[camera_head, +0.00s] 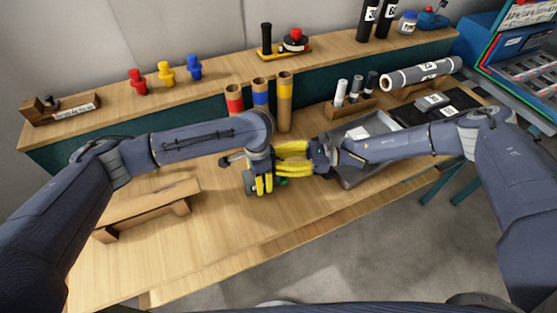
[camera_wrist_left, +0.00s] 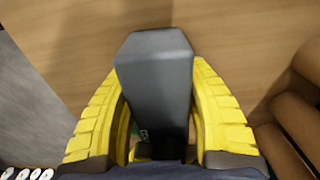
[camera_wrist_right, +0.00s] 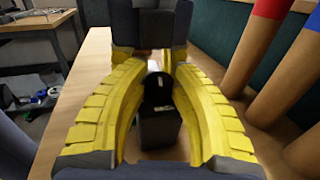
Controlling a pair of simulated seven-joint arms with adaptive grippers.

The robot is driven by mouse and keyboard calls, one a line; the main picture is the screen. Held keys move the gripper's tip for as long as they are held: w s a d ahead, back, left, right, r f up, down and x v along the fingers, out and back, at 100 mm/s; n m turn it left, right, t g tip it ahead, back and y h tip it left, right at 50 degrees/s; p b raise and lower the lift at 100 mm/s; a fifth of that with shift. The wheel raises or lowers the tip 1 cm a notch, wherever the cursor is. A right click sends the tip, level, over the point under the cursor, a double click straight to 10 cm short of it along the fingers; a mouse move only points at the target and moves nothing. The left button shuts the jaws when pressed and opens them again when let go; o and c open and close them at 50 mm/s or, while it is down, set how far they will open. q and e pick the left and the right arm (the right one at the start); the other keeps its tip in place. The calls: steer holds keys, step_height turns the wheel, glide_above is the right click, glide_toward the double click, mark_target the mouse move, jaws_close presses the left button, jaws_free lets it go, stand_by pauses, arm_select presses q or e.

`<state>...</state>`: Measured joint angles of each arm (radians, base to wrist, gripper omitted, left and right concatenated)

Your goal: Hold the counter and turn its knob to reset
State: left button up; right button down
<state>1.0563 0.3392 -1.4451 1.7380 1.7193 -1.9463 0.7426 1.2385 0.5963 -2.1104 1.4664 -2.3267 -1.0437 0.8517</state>
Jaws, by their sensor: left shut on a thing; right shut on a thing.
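The counter (camera_wrist_left: 155,75) is a dark grey block between the yellow fingers of my left gripper (camera_wrist_left: 158,115), which is shut on it. In the head view, my left gripper (camera_head: 263,184) points down at the middle of the table and mostly hides the counter. My right gripper (camera_head: 282,151) reaches in from the right, just above and beside it. In the right wrist view, its fingers (camera_wrist_right: 155,75) close around a dark rounded knob (camera_wrist_right: 157,90) on top of the block. Finger contact with the knob is partly hidden.
Cardboard tubes with red, blue and yellow bands (camera_head: 259,95) stand just behind the grippers. A grey metal tray (camera_head: 352,178) lies to the right, under my right arm. A wooden stand (camera_head: 150,203) is at left. The front middle of the table (camera_head: 225,235) is clear.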

steer(key=shift+s, duration=0.1)
stand_by(0.3)
steer(key=c, duration=1.1)
jaws_free()
steer(key=d, duration=1.2)
steer(key=shift+w, duration=0.4)
arm_select(q)
steer(key=o, duration=1.4)
